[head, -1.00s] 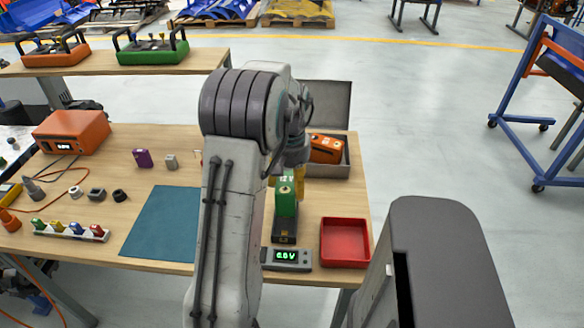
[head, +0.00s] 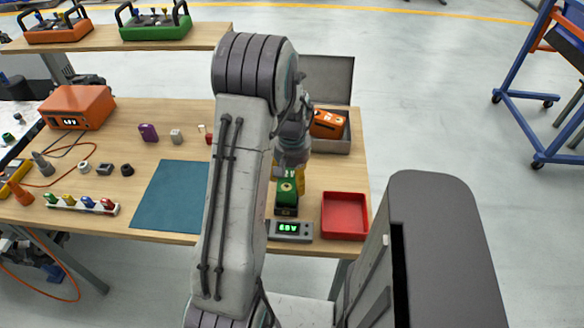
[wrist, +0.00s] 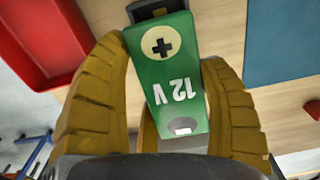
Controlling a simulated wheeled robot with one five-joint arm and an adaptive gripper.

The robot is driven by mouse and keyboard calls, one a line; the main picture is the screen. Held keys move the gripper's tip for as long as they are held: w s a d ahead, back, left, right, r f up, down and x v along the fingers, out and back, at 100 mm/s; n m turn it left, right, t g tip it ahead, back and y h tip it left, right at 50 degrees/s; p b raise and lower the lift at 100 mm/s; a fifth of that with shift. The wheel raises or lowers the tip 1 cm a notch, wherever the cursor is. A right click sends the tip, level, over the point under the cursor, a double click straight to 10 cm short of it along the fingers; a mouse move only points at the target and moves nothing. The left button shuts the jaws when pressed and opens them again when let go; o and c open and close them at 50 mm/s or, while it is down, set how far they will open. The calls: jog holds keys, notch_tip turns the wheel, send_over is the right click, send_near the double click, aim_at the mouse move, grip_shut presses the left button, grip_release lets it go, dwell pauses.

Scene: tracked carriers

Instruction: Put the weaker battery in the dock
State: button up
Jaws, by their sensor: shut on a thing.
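A green battery (head: 287,189) marked 12 V, with a plus sign, is between the yellow-brown fingers of my gripper (head: 288,178), which is shut on it. In the wrist view the green battery (wrist: 172,80) lies between both fingers. A black base (head: 286,211) is directly under it; I cannot tell whether the battery is fully seated there. A grey unit (head: 289,230) with a green voltage display stands just in front of the base. An orange battery (head: 327,122) lies in an open grey case (head: 338,146) at the back right. My arm hides part of the table.
A red tray (head: 345,215) is right of the display unit. A blue mat (head: 170,195) lies left of my arm. An orange box (head: 75,108) with a display and several small parts occupy the table's left side. A green carrier (head: 156,24) stands on the rear bench.

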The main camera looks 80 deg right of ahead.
jog(key=shift+f, duration=0.6)
jog(key=o, duration=0.9)
jog(key=shift+f, duration=0.15)
jog(key=o, duration=0.3)
jog(key=shift+o, duration=0.2)
jog(key=shift+r, duration=0.2)
notch_tip(320, 180, up, 10)
jog(key=b, duration=0.2)
jog(key=shift+b, duration=0.35)
jog(key=shift+r, duration=1)
